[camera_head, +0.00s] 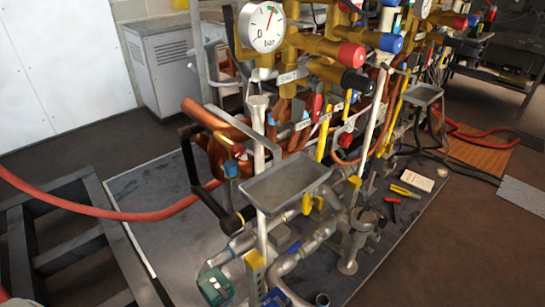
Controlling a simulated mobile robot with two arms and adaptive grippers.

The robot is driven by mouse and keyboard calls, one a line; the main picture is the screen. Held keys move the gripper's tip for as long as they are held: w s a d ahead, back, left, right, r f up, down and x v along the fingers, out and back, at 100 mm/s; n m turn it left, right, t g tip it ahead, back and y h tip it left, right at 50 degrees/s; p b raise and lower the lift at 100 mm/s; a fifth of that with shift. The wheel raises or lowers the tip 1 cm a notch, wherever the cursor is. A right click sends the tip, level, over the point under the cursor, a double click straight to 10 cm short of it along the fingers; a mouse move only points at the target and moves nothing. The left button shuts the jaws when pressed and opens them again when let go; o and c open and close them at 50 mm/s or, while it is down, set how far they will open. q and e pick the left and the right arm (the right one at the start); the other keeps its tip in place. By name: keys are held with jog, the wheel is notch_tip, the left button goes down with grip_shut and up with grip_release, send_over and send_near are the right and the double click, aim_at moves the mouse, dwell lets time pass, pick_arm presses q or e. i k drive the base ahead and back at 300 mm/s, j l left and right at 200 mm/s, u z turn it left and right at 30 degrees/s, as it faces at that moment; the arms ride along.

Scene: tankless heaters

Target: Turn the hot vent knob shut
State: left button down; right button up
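A pipe assembly of brass and copper stands in the middle. A red knob (351,54) sits at the end of a brass fitting at the upper middle, beside a blue knob (390,42) and above a black knob (356,82). A white tag (288,77) that seems to read "SHUT" hangs left of them. Another red knob (459,22) shows further back at the right. I cannot tell which knob is the hot vent knob, or whether any is turned shut. Neither of my grippers is in view.
A round pressure gauge (261,27) stands left of the knobs. A grey tray (285,184) juts out in front of the pipes. A red hose (90,208) crosses the left side, over a dark metal frame (68,246). A grey cabinet (170,65) stands behind.

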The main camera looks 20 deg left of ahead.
aim_at(237, 149)
jog(key=i+l+z, duration=0.1)
jog(key=l+z, duration=0.3)
jog(key=i+l+z, duration=0.15)
jog(key=z, duration=0.2)
jog(key=i+l+z, duration=0.15)
jog(key=l+z, duration=0.25)
jog(key=i+l, duration=0.15)
jog(key=i, duration=0.15)
jog(key=i+l, duration=0.15)
jog(key=i, duration=0.15)
jog(key=i+u, duration=0.15)
jog(key=u, duration=0.35)
jog(key=i+u, duration=0.2)
jog(key=u, duration=0.3)
jog(key=i+l+u, duration=0.1)
jog(key=u, duration=0.4)
jog(key=i+u, duration=0.1)
jog(key=u, duration=0.35)
jog(key=i+u, duration=0.1)
jog(key=u, duration=0.35)
jog(key=l+u, duration=0.1)
jog(key=u, duration=0.4)
jog(key=i+l+u, duration=0.1)
jog(key=u, duration=0.35)
